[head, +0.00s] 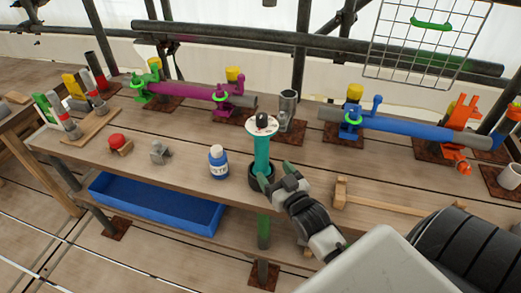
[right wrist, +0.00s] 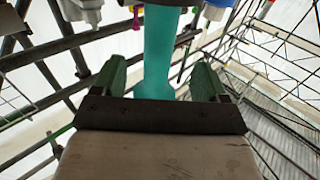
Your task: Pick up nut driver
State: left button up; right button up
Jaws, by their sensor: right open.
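A teal upright tool (head: 262,152), which looks like the nut driver, stands near the middle of the bench. My right gripper (head: 277,176) is open close to the tool's lower part, from the front right. In the right wrist view the teal shaft (right wrist: 158,55) shows between the two green fingers (right wrist: 158,80), with gaps on both sides. Whether it is fully between the fingertips is hard to tell. My left gripper is not in view.
A wooden mallet (head: 341,192) lies to the right. A grey cup (head: 288,105) and pipes in clamps, magenta (head: 185,92) and blue (head: 410,128), are behind. A blue tray (head: 112,200) is below.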

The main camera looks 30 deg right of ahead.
aim_at(265, 160)
jog(key=shift+w+d, duration=0.1)
jog(key=shift+w, duration=1)
jog(key=w, duration=0.1)
jog(key=w+p, duration=0.1)
jog(key=w, duration=0.3)
jog(key=shift+d+r+p, duration=0.15)
jog(key=shift+d+p, duration=0.1)
jog(key=shift+p, duration=0.1)
jog(key=shift+w, duration=0.25)
jog(key=shift+s, duration=0.1)
jog(key=c, duration=0.4)
grip_shut()
jog(key=shift+r, duration=0.15)
